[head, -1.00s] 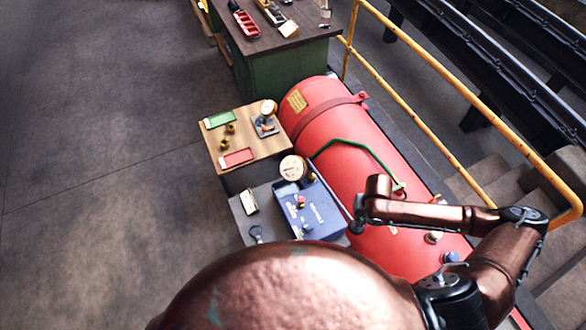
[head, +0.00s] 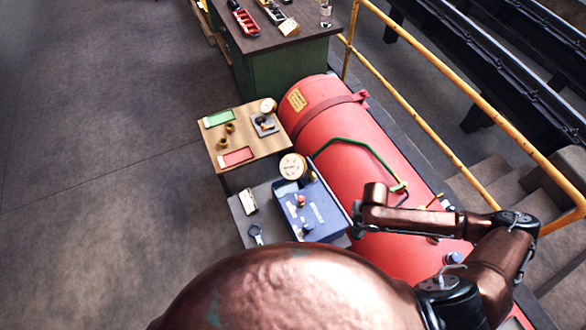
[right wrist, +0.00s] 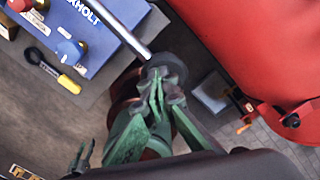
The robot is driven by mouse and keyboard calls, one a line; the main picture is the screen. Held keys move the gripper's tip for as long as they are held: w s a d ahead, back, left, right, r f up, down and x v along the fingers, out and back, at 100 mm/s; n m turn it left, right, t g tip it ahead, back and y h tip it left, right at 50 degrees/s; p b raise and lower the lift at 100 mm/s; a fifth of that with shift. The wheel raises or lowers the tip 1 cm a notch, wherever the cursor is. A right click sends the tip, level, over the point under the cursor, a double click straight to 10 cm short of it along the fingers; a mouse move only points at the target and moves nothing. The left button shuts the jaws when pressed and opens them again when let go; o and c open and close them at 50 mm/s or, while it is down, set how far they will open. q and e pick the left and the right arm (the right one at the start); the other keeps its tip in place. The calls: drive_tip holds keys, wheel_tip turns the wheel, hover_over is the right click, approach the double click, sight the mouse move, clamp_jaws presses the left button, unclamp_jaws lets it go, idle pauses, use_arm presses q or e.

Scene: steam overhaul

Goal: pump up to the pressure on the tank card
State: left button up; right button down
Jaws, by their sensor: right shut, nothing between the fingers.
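The blue pump box (head: 322,215) stands on a grey stand, with small red and blue knobs on top. A round white-faced gauge (head: 293,167) stands at its back; its reading is too small to tell. The red tank (head: 345,150) lies to the right, with a yellow card (head: 297,100) whose text I cannot read. My right gripper (head: 357,222) is at the box's right side. In the right wrist view its green fingers (right wrist: 157,95) are shut and empty, close to the end of a silver bar (right wrist: 120,28); contact is unclear. My left gripper is out of view.
A wooden-topped stand (head: 213,145) holds a green tray, a red tray, brass fittings and a small gauge. A green workbench (head: 275,70) is behind. A yellow railing (head: 440,60) and steps (head: 550,185) lie right. The floor at left is clear.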

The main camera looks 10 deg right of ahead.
wheel_tip(320, 180, down, 10)
drive_tip(key=b, duration=0.5)
wheel_tip(320, 180, up, 16)
drive_tip(key=p, duration=1.7)
drive_tip(key=shift+r+p, duration=0.25)
drive_tip(key=shift+p, duration=0.05)
drive_tip(key=shift+f, duration=0.2)
drive_tip(key=shift+f+b, duration=4.9)
drive_tip(key=shift+f, duration=3.25)
wheel_tip(320, 180, up, 12)
drive_tip(key=p, duration=1.1)
wheel_tip(320, 180, up, 4)
drive_tip(key=shift+f+b, duration=0.2)
drive_tip(key=shift+b, duration=0.3)
drive_tip(key=shift+r, duration=0.4)
